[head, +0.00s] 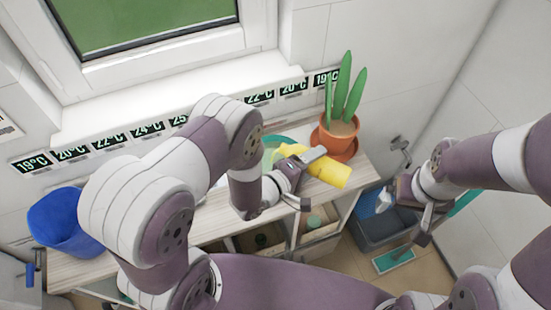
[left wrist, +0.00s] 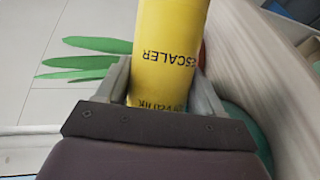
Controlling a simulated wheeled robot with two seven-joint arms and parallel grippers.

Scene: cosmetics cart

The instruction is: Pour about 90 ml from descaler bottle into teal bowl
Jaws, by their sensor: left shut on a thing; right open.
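The yellow descaler bottle (head: 330,169) is gripped by my left gripper (head: 304,165). It is tilted far over, close to lying flat, with its wide end to the right and its other end to the left, over the teal bowl (head: 272,142). In the left wrist view the bottle (left wrist: 168,45) shows its label between the two fingers (left wrist: 165,85). The bowl shows as a teal edge (left wrist: 252,128) there. My left arm hides much of the bowl; its contents and any stream cannot be made out. My right gripper (head: 408,213) is open and empty, right of the cart.
A potted plant (head: 338,135) stands on the cart top (head: 210,222) just behind the bottle. A blue bin (head: 66,220) is at the left end. Temperature cards (head: 107,140) line the back. A grey tub (head: 375,230) stands on the floor near my right gripper.

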